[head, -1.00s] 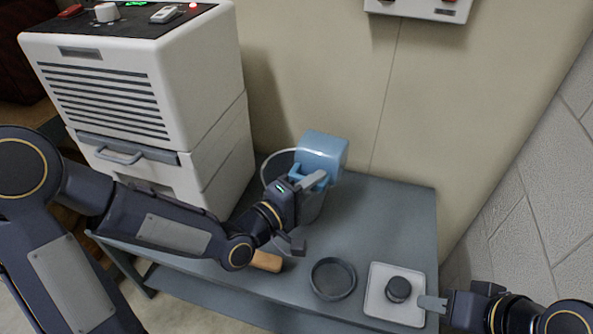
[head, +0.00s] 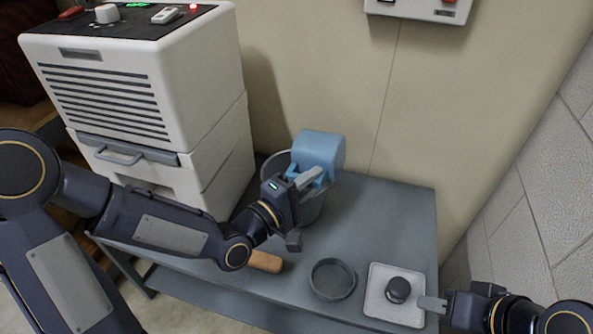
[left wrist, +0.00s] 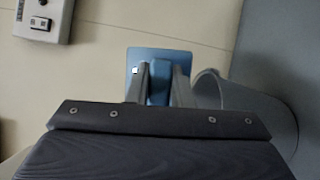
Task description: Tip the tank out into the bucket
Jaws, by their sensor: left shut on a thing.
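The blue tank (head: 320,152) is held tilted over the grey bucket (head: 310,207) on the table; it also shows in the left wrist view (left wrist: 160,58). My left gripper (head: 312,178) is shut on the tank, at its handle side. In the left wrist view the two fingers (left wrist: 158,85) close around a blue part of it. The bucket's rim (left wrist: 207,85) shows just right of the fingers there. The bucket's inside is mostly hidden behind the tank and gripper. My right gripper (head: 432,304) is by the white tray at the right; whether it is open or shut is unclear.
A white dehumidifier-like machine (head: 140,100) stands at the left. On the grey table (head: 400,215) lie a round dark dish (head: 333,280), a white tray (head: 388,313) with a dark knob-like piece (head: 398,290), and a wooden-coloured cylinder (head: 265,262). A switch box (head: 420,8) is on the wall.

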